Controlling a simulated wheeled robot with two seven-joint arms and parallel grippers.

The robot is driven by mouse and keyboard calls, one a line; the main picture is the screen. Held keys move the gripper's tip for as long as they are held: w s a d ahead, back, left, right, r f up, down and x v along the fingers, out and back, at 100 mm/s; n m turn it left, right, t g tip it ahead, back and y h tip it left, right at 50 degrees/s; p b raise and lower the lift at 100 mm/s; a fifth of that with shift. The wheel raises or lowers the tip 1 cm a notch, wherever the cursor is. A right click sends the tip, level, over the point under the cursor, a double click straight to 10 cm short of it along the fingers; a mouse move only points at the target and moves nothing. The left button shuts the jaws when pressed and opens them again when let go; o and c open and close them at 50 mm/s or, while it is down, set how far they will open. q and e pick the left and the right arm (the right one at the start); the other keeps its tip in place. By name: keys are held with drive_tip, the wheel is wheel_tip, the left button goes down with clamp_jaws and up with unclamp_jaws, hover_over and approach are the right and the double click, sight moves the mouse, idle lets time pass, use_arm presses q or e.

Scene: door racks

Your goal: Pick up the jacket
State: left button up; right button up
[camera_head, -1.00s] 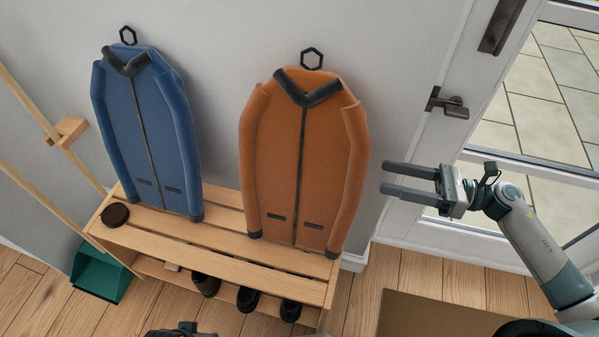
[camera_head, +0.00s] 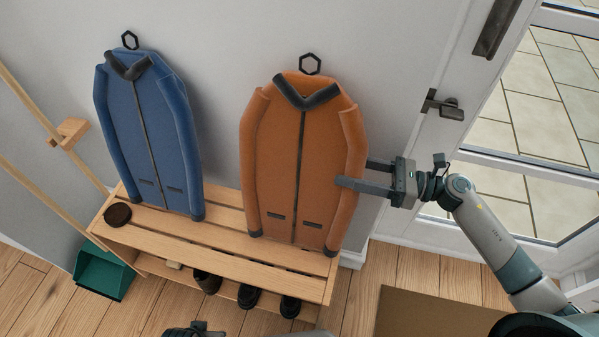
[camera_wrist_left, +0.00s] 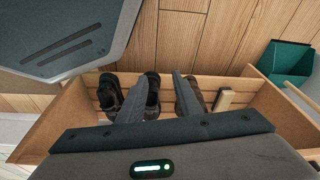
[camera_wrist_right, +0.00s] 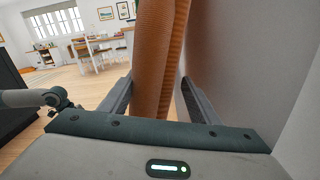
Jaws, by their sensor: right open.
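An orange jacket (camera_head: 285,165) with a black collar hangs by a black hexagonal loop on the wall. A blue jacket (camera_head: 150,135) hangs to its left. My right gripper (camera_head: 354,172) is open at the orange jacket's right edge. One finger lies in front of the sleeve and the other goes behind it. In the right wrist view the orange sleeve (camera_wrist_right: 158,60) stands between the two fingers. My left gripper (camera_wrist_left: 157,88) is open and empty over the shoes in the left wrist view; only a bit of it shows at the bottom of the head view.
A door handle (camera_head: 443,105) is behind my right arm. A green dustpan (camera_head: 103,272) is at the left.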

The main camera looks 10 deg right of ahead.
sight(317, 165)
use_arm(q)
drive_tip(key=shift+s+f, duration=0.1)
drive_tip(key=shift+f, duration=0.9)
use_arm(e)
drive_tip(key=shift+x, duration=1.4)
drive_tip(key=shift+a+p, duration=0.2)
drive_tip(key=shift+p, duration=0.15)
use_arm(q)
drive_tip(key=shift+s+a+f+p, duration=0.15)
drive_tip(key=shift+f+p, duration=0.1)
drive_tip(key=shift+f, duration=0.5)
drive_tip(key=shift+s+f+p, duration=0.15)
drive_tip(key=shift+f+p, duration=0.05)
drive_tip(key=shift+f, duration=0.5)
drive_tip(key=shift+s+a+f+p, duration=0.15)
drive_tip(key=shift+f+p, duration=0.1)
drive_tip(key=shift+f, duration=0.5)
use_arm(e)
drive_tip(key=shift+f+x, duration=0.15)
drive_tip(key=shift+x, duration=1.05)
drive_tip(key=shift+f+x, duration=0.1)
drive_tip(key=shift+x, duration=1.15)
clamp_jaws()
